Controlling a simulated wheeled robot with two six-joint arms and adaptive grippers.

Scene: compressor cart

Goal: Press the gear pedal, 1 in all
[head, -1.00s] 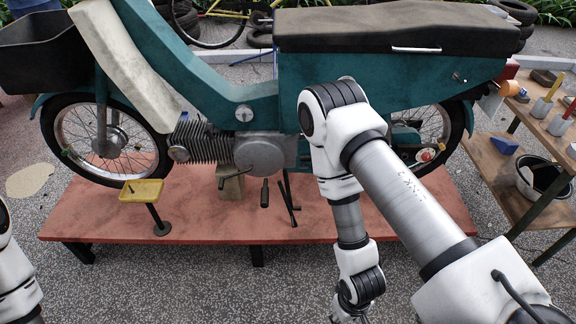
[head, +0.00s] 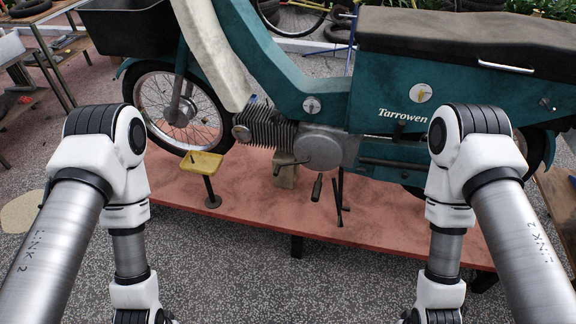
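A teal moped (head: 300,95) stands on a low red platform (head: 260,225). Below its round grey engine cover (head: 322,148) hangs a short lever with a dark pedal end (head: 317,187). Another thin dark lever (head: 290,163) sticks out left from the cover. I cannot tell for certain which of the two is the gear pedal. Nothing touches either one. My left arm comes down at the left and my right arm at the right, with the engine between them. Both grippers are below the picture's lower edge, out of view.
A yellow tray on a stand (head: 201,162) is on the platform left of the engine. A block (head: 286,175) is under the engine, and a dark stand leg (head: 341,197) is right of the pedal end. The grey floor in front is clear between my arms.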

